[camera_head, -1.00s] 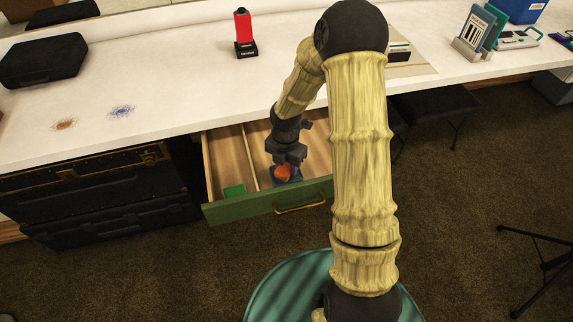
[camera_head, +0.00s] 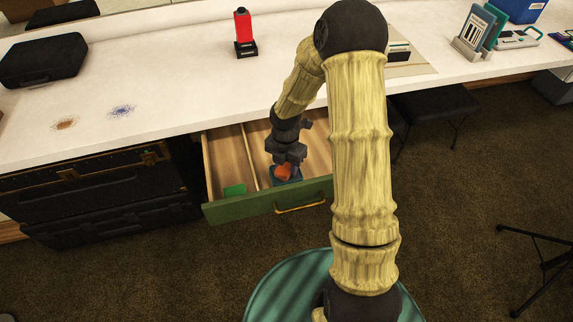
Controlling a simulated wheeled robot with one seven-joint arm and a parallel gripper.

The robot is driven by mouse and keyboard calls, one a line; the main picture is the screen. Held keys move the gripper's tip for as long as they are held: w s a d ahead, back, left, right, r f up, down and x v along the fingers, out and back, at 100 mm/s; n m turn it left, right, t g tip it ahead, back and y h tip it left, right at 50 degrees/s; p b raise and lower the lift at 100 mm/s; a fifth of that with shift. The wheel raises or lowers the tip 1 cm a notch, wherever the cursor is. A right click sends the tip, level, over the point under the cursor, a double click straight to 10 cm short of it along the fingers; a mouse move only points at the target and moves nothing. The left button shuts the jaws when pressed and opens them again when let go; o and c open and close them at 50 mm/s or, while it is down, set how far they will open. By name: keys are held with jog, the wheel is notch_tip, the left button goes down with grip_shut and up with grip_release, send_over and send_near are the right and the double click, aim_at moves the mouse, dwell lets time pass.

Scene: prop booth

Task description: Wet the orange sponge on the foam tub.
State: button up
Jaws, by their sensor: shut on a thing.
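The orange sponge (camera_head: 283,172) is between the fingers of my gripper (camera_head: 285,165), which is shut on it. My gripper points down into the open drawer, in its right compartment. A small blue tub (camera_head: 296,180) stands in the drawer around and below the sponge; it looks like the foam tub. My gripper and the sponge hide most of its inside. I cannot tell whether the sponge touches the foam.
The green-fronted drawer (camera_head: 240,208) is pulled out below the white counter (camera_head: 180,100). On the counter are an orange stain (camera_head: 65,124), a blue stain (camera_head: 121,111), a black case (camera_head: 43,60) and a red device (camera_head: 243,30).

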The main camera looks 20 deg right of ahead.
aim_at(286, 166)
jog(key=shift+r+p, duration=3.55)
jog(key=shift+p, duration=0.3)
jog(key=shift+f, duration=0.1)
jog(key=m+p, duration=0.1)
jog(key=m, duration=0.1)
jog(key=m+p, duration=0.1)
jog(key=m, duration=0.2)
jog(key=shift+w+r, duration=0.1)
jog(key=shift+r, duration=0.25)
jog(key=m+p, duration=0.1)
jog(key=m, duration=0.2)
jog(key=m+p, duration=0.2)
jog(key=m, duration=0.1)
jog(key=shift+r+m, duration=0.2)
jog(key=shift+m, duration=0.2)
jog(key=m+p, duration=0.1)
jog(key=m, duration=0.1)
jog(key=m+p, duration=0.1)
jog(key=m, duration=0.2)
jog(key=shift+a+r+m+p, duration=0.1)
jog(key=shift+r+m+p, duration=0.1)
jog(key=shift+m+p, duration=0.15)
jog(key=m+p, duration=0.2)
jog(key=m, duration=0.3)
jog(key=shift+r, duration=0.15)
jog(key=m+p, duration=0.1)
jog(key=m, duration=0.3)
jog(key=shift+p, duration=0.3)
